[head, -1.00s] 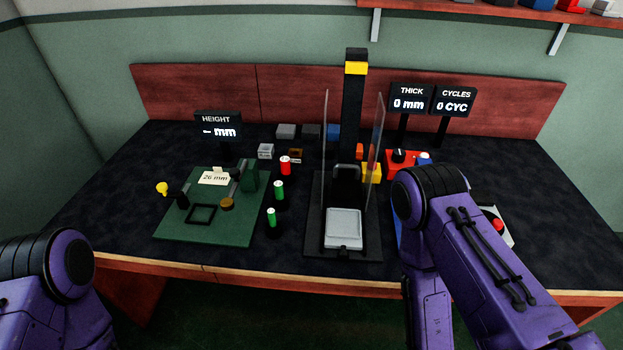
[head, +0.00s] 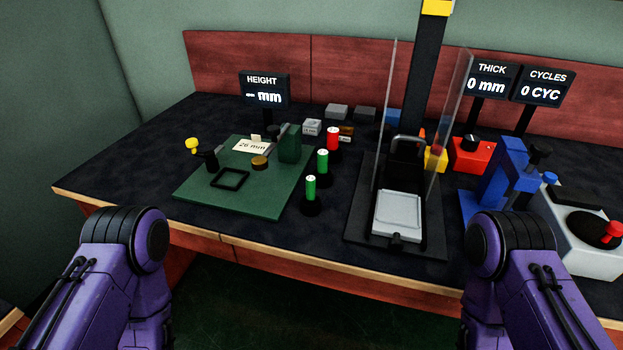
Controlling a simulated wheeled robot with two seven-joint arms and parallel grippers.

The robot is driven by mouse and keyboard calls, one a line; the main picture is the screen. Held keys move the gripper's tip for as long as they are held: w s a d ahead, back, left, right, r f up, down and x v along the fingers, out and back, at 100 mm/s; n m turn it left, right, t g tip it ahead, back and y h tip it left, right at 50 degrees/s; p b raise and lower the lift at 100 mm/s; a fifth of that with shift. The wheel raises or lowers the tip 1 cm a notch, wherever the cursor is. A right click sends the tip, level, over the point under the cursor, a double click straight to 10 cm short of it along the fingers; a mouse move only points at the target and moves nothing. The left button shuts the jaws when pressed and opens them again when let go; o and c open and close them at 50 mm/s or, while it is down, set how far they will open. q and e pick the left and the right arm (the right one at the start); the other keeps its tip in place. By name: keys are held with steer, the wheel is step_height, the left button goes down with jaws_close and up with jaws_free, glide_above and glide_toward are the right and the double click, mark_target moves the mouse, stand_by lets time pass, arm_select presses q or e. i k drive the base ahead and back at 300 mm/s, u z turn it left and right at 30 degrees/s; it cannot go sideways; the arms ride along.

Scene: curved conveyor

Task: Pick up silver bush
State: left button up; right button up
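I cannot clearly make out a silver bush. A small silver-grey block with a pale label (head: 312,127) stands behind the green plate, and it is too small to tell whether it is or holds the bush. A brown labelled block (head: 345,132) is beside it. A short brass-coloured disc (head: 260,162) sits on the green plate (head: 250,201), near a black square frame (head: 230,179). Purple links of both my arms show at the bottom left and bottom right. Neither gripper is in view.
Red-topped (head: 333,139) and green-topped (head: 311,188) cylinders stand in black holders right of the plate. A black press with a grey tray (head: 397,213) and clear side panels rises beyond them. A blue fixture (head: 497,184) is at right. The table's left part is clear.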

mark_target(310, 127)
steer(key=z, duration=1.5)
steer(key=k, duration=1.05)
steer(key=u, duration=1)
steer(key=i, duration=1)
